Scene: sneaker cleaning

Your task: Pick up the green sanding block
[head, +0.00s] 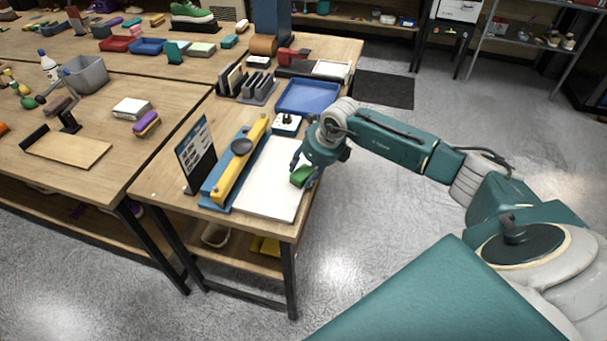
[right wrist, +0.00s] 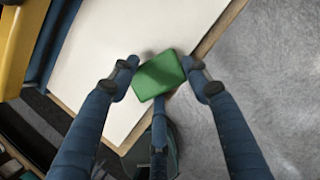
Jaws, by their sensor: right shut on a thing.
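The green sanding block (head: 301,176) is at my right gripper (head: 306,172), over the near right part of the white board on the table in the head view. A shadow shows on the white board beside the block. I cannot tell whether the block still touches the board. My left gripper is not in view.
The white board (head: 262,190) lies by the table's right edge. Left of it are a blue and yellow tool (head: 241,165) and an upright dark sign (head: 197,153). A blue tray (head: 307,97) lies behind. Open floor (head: 400,200) is to the right.

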